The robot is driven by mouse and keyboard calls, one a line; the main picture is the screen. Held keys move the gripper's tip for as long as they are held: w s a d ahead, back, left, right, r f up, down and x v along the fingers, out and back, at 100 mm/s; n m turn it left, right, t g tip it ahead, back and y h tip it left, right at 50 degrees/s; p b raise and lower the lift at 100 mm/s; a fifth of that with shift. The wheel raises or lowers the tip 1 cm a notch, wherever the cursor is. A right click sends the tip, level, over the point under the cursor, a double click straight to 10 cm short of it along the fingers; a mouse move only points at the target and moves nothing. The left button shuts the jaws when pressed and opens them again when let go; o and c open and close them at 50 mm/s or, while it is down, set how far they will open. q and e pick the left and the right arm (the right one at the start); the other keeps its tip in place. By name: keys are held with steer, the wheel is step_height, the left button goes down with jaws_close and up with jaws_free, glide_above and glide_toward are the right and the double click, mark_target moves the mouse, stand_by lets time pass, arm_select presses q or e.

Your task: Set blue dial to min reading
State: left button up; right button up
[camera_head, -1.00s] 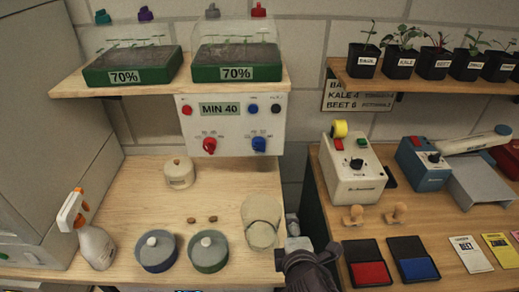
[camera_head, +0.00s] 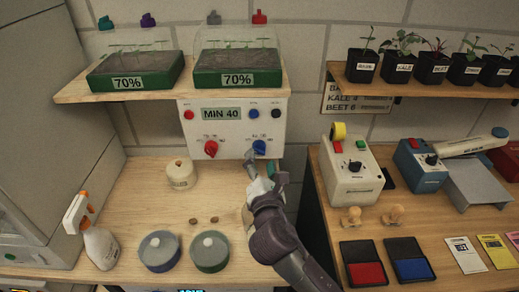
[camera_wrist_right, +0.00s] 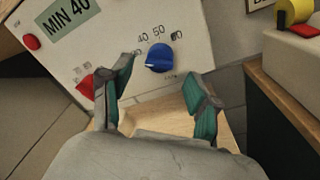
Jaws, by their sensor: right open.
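The blue dial (camera_head: 259,147) is on the right side of the white control panel (camera_head: 231,135), under a display reading MIN 40. In the right wrist view the blue dial (camera_wrist_right: 158,57) shows a scale with 40 and 50 above it. My right gripper (camera_head: 262,163) is just below and in front of the dial. In the right wrist view it (camera_wrist_right: 160,85) is open, its fingers spread either side below the dial and apart from it. A red dial (camera_head: 211,149) is to the left on the panel. My left gripper is not in view.
Two green seedling trays (camera_head: 237,79) marked 70% stand on the shelf above the panel. A cream pot (camera_head: 181,173), a spray bottle (camera_head: 91,235) and two round lidded containers (camera_head: 209,251) stand on the bench. A right-hand table holds devices and ink pads (camera_head: 362,262).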

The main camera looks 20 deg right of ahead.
mark_target(259, 149)
steer(key=x, duration=0.3)
steer(key=shift+w, duration=0.35)
steer(key=c, duration=1.1)
steer(key=shift+c, duration=0.2)
